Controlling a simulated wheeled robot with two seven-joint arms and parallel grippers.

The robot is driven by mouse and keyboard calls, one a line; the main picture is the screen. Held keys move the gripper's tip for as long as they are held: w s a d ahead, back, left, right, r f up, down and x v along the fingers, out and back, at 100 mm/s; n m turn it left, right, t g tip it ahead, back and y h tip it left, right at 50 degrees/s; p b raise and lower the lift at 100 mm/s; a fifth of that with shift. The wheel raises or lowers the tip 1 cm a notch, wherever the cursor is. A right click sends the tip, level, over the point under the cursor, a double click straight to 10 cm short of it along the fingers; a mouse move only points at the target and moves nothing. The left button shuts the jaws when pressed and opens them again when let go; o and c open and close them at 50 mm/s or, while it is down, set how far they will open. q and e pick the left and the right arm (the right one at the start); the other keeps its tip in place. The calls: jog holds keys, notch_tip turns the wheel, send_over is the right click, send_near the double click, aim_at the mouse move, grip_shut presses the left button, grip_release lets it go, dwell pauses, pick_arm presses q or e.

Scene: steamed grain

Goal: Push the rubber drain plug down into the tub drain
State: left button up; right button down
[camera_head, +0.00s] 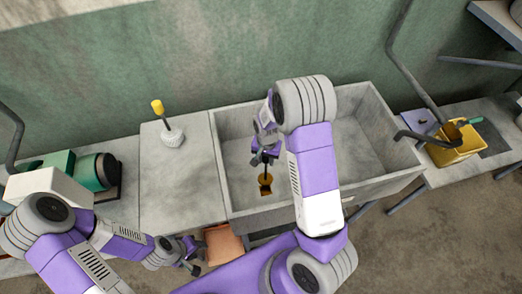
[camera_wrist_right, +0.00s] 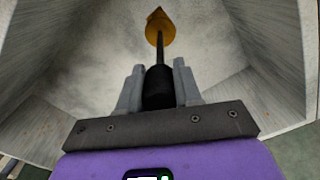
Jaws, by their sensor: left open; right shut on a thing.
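A grey stone tub (camera_head: 228,165) stands in the middle of the head view. My right gripper (camera_head: 265,157) points down inside it. It is shut on the black grip (camera_wrist_right: 158,88) of a thing with a thin dark rod and a round orange-yellow end (camera_wrist_right: 160,28), which I take for the drain plug. In the head view that end (camera_head: 266,177) hangs just by a small yellow-and-dark patch (camera_head: 265,190), perhaps the drain. Whether they touch, I cannot tell. My left gripper (camera_head: 193,256) is open and empty, in front of the counter left of the tub.
A white ribbed holder with a yellow-handled brush (camera_head: 172,134) stands on the left counter (camera_head: 180,185). A green machine (camera_head: 92,172) is at far left. A yellow bucket (camera_head: 453,146) stands right of the tub. A brown box (camera_head: 224,245) is beside my left gripper. The tub walls surround my right gripper.

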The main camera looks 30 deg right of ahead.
jog(key=shift+s+d+f+b, duration=0.1)
jog(key=shift+s+f+b, duration=0.15)
jog(key=shift+f+b, duration=0.5)
jog(key=shift+w+f+b, duration=0.1)
jog(key=shift+f+b, duration=1.4)
jog(key=shift+f, duration=0.8)
jog(key=shift+f+b, duration=0.45)
jog(key=shift+f+b, duration=0.45)
jog(key=shift+f, duration=0.4)
jog(key=shift+f+b, duration=0.8)
jog(key=c, duration=0.7)
grip_release()
